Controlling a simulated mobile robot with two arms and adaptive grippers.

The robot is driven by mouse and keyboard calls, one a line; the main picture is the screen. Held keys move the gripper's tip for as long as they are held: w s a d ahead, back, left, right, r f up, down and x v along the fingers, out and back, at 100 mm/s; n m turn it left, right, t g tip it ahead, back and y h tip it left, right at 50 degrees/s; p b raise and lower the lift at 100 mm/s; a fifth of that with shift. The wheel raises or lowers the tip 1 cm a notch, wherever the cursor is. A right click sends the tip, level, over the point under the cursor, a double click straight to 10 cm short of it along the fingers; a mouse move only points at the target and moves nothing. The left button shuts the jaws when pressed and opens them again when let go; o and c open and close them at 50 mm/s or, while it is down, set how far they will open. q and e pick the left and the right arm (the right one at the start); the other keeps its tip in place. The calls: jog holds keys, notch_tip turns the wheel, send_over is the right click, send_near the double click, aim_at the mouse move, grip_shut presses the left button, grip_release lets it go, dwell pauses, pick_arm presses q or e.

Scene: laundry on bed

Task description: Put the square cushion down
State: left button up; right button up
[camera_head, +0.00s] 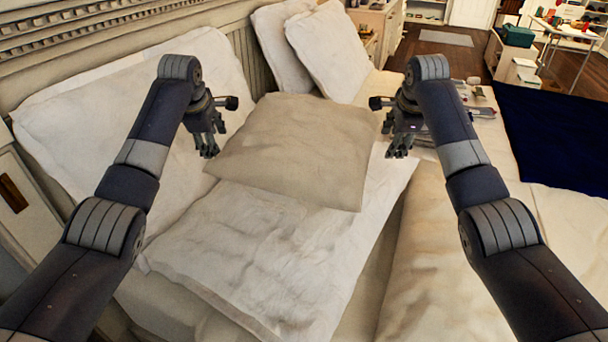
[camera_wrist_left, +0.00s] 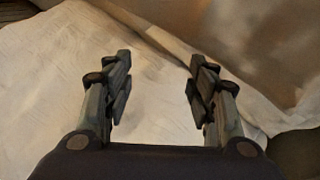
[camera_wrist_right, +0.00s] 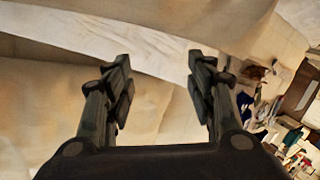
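The square cushion (camera_head: 295,150) is beige and lies nearly flat across the white pillow (camera_head: 270,245) in the middle of the bed, in the head view. My left gripper (camera_head: 221,128) is beside its left edge, open, with nothing between its fingers. My right gripper (camera_head: 386,128) is beside its right edge, also open and empty. In the left wrist view the open fingers (camera_wrist_left: 160,85) are over white cloth, with a darker beige surface at the upper right. In the right wrist view the open fingers (camera_wrist_right: 160,85) are over beige and white cloth. The cushion's underside is hidden.
A large white pillow (camera_head: 130,95) leans on the headboard (camera_head: 110,25). Two more pillows (camera_head: 330,50) lean at the back. A dark blue cloth (camera_head: 550,130) lies at the right, and a beige bed cover (camera_head: 435,270) at the front right.

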jog(key=shift+a+f+b, duration=0.2)
jog(key=shift+f+b, duration=0.9)
jog(key=shift+f, duration=0.1)
jog(key=shift+a+f+b, duration=0.2)
jog(key=shift+f+b, duration=0.9)
jog(key=shift+f, duration=0.1)
pick_arm(q)
jog(key=f, duration=0.4)
jog(key=shift+d+f, duration=0.25)
jog(key=shift+d, duration=0.1)
pick_arm(e)
jog(key=shift+r, duration=0.1)
pick_arm(q)
jog(key=shift+o, duration=0.6)
jog(key=shift+a, duration=0.85)
jog(key=o, duration=0.4)
jog(key=shift+a, duration=0.4)
jog(key=shift+c, duration=0.2)
jog(key=shift+a, duration=0.2)
pick_arm(e)
jog(key=d, duration=0.3)
jog(key=o, duration=0.5)
